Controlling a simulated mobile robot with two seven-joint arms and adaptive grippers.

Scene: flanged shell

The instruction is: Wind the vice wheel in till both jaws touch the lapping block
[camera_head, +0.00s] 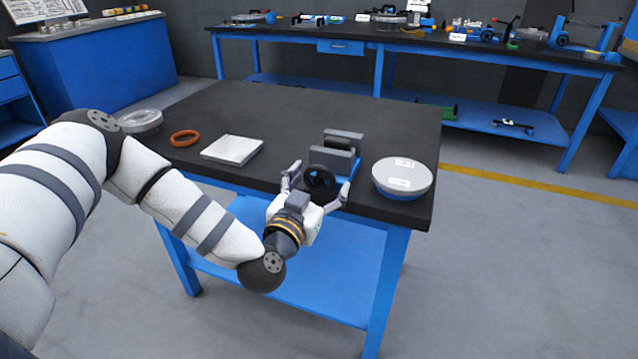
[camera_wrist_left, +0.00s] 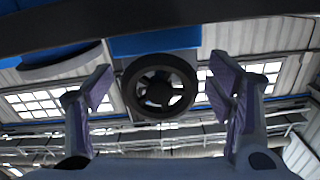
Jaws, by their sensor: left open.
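The vice stands at the near edge of the dark table, with a blue base (camera_wrist_left: 155,40), a far grey jaw (camera_head: 343,135) and a near dark jaw (camera_head: 332,160). Its black spoked wheel (camera_head: 321,183) faces me and also shows in the left wrist view (camera_wrist_left: 160,68). My left gripper (camera_head: 318,180) is open, with one finger on each side of the wheel. In the left wrist view (camera_wrist_left: 161,88) gaps show between the wheel rim and both fingers. I cannot clearly tell the lapping block from the jaws, or whether they touch it. My right gripper is not in view.
A round grey-lidded blue dish (camera_head: 402,178) stands right of the vice. A pale flat plate (camera_head: 231,150), an orange ring (camera_head: 184,138) and a clear round dish (camera_head: 140,121) lie to the left. The table (camera_head: 270,105) behind is clear. A cluttered workbench (camera_head: 390,42) stands beyond.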

